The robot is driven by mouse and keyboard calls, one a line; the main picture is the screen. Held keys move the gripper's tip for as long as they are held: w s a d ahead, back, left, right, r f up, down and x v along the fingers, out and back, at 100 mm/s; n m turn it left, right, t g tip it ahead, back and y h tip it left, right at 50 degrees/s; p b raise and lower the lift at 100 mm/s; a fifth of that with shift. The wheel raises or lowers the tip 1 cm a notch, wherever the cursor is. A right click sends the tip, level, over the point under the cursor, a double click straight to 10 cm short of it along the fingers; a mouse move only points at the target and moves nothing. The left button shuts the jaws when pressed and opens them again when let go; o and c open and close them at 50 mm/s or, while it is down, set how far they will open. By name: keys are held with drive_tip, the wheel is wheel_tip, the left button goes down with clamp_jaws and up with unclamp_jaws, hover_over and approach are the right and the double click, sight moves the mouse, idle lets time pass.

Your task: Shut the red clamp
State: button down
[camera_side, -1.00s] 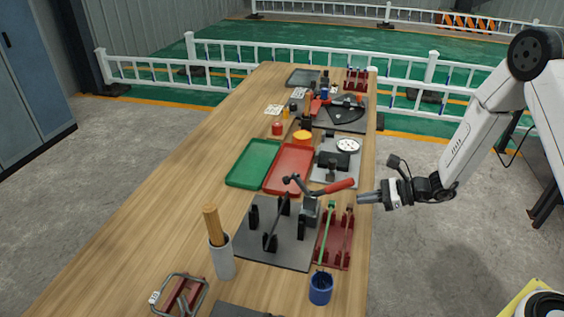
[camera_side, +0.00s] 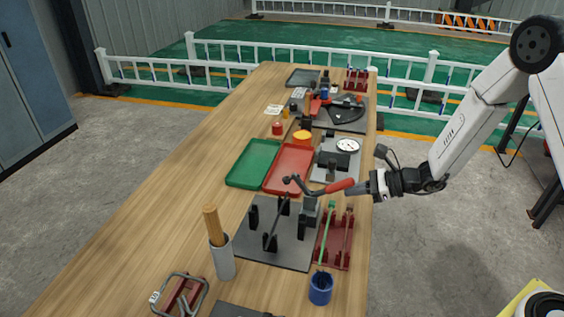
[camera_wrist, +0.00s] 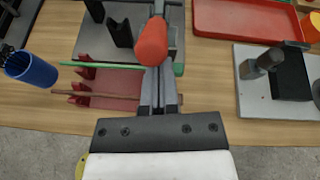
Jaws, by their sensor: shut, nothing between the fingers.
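The red clamp has a red handle (camera_side: 340,186) on a dark lever arm that runs left over a grey base plate (camera_side: 262,255) with black upright supports. The handle points right, toward my gripper. My gripper (camera_side: 353,190) is shut and empty, with its fingertips at the handle's right end. In the wrist view the rounded red handle end (camera_wrist: 153,42) lies just ahead of the closed fingers (camera_wrist: 159,85) and partly covers them. I cannot tell whether they touch.
A dark red rack (camera_side: 335,240) with a green rod stands right of the plate. A blue cup (camera_side: 320,288) and a grey holder with wooden handles (camera_side: 223,260) are in front. Red (camera_side: 289,168) and green (camera_side: 250,163) trays lie behind. Bare wood lies to the left.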

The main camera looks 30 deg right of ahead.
drive_tip(key=shift+w+a+r+g+h, duration=0.15)
drive_tip(key=shift+r+g+h, duration=0.1)
drive_tip(key=shift+r, duration=0.1)
drive_tip(key=shift+w+a+r+g+h, duration=0.1)
drive_tip(key=shift+r+g+h, duration=0.15)
drive_tip(key=shift+r, duration=0.1)
idle(0.5)
drive_tip(key=shift+w+a+r+g+h, duration=0.15)
drive_tip(key=shift+r+g+h, duration=0.2)
drive_tip(key=shift+w+a+r+g+h, duration=0.15)
drive_tip(key=shift+r+g+h, duration=0.2)
drive_tip(key=shift+w+a+r+g+h, duration=0.35)
drive_tip(key=shift+a+r+g+h, duration=0.05)
drive_tip(key=shift+r+g+h, duration=0.1)
drive_tip(key=shift+w+a+r+g+h, duration=0.35)
drive_tip(key=shift+r+g+h, duration=0.15)
drive_tip(key=shift+w+a+r, duration=0.5)
drive_tip(key=shift+w+a, duration=0.2)
drive_tip(key=shift+w+a+r, duration=0.45)
drive_tip(key=shift+w+a, duration=0.2)
drive_tip(key=shift+w+a+r, duration=0.1)
drive_tip(key=shift+a, duration=0.05)
wheel_tip(320, 180, up, 9)
hover_over(349, 180)
drive_tip(key=w+d, duration=0.1)
drive_tip(key=d, duration=0.1)
drive_tip(key=shift+d+r, duration=0.15)
drive_tip(key=shift+d, duration=0.05)
